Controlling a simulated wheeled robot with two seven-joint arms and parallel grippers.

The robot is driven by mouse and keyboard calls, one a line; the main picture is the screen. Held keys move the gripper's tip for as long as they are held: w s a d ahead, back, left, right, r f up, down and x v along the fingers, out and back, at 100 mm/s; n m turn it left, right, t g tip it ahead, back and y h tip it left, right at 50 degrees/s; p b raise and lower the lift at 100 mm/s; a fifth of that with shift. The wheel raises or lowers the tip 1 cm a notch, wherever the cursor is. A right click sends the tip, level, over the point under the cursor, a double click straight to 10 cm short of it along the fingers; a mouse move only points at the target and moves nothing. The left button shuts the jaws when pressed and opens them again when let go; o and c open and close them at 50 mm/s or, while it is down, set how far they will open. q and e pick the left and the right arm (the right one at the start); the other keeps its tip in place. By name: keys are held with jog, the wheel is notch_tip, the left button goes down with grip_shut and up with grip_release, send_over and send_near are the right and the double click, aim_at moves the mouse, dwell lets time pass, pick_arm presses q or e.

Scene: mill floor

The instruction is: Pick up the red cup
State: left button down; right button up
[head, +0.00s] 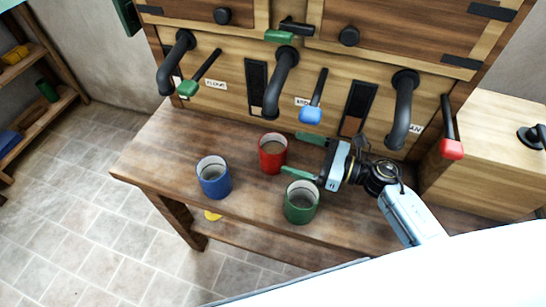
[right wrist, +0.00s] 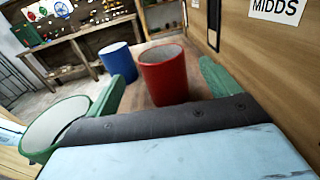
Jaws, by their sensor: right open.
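The red cup (head: 272,155) stands upright on the wooden table, between the blue cup (head: 213,178) and my right gripper. My right gripper (head: 305,154) is open and empty, its two green fingers pointing at the red cup from the right. In the right wrist view the red cup (right wrist: 164,75) stands ahead, between the two fingers and just beyond their tips. The green cup (head: 301,202) stands in front of the gripper, close to its nearer finger. My left gripper is in neither view.
The wooden table (head: 145,158) stands under a wooden mill cabinet with dark spouts (head: 281,82) and coloured levers. A lever with a blue handle (head: 310,115) hangs above the gripper. The table's left end is clear.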

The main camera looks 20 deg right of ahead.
aim_at(279, 148)
jog(key=shift+x, duration=2.75)
jog(key=shift+f, duration=0.2)
jog(key=shift+c, duration=0.5)
jog(key=c, duration=1.2)
jog(key=shift+d, duration=0.1)
jog(key=shift+c, duration=1)
jog(key=shift+r, duration=0.15)
